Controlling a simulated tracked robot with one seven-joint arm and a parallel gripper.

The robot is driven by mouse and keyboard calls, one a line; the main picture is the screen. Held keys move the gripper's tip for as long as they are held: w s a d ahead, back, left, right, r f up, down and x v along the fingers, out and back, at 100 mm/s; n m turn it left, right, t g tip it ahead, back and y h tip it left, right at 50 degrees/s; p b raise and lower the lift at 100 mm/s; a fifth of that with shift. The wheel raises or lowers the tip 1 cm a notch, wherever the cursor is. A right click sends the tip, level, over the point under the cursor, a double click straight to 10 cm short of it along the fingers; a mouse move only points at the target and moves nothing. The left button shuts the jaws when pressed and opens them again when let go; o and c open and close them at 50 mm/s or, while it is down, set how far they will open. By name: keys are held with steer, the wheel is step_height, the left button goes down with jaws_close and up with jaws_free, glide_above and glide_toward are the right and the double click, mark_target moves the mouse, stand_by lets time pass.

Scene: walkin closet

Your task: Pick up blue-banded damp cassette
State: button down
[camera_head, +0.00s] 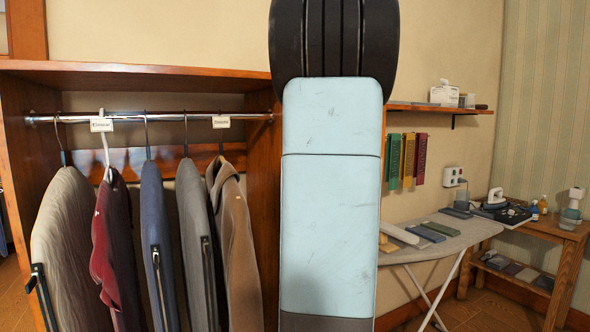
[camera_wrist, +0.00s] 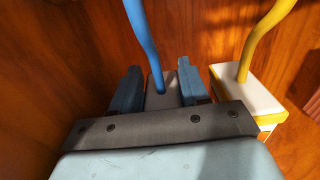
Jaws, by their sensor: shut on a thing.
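The blue-banded damp cassette shows in the wrist view as a grey block (camera_wrist: 163,97) with a thick blue curved strip (camera_wrist: 140,32) rising from its top toward the upper edge. My gripper (camera_wrist: 158,70) has one finger on each side of the block and is shut on it. The lower part of the block is hidden behind my gripper's grey crossbar. A similar pale cassette with yellow edging (camera_wrist: 254,93) and a yellow curved strip stands just right of my gripper, apart from the right finger. In the head view, my arm fills the middle, and neither cassette nor gripper is visible.
Brown wooden walls (camera_wrist: 60,60) stand close around my gripper. In the head view, several garments (camera_head: 155,235) hang from a rail (camera_head: 75,118) at left. An ironing board (camera_head: 445,235) and a wooden side table (camera_head: 568,235) with small items stand at right.

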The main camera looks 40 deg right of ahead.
steer(key=shift+r, duration=0.15)
steer(key=shift+r, duration=0.65)
step_height(320, 180, up, 2)
steer(key=v, duration=1.8)
steer(key=shift+a, duration=0.1)
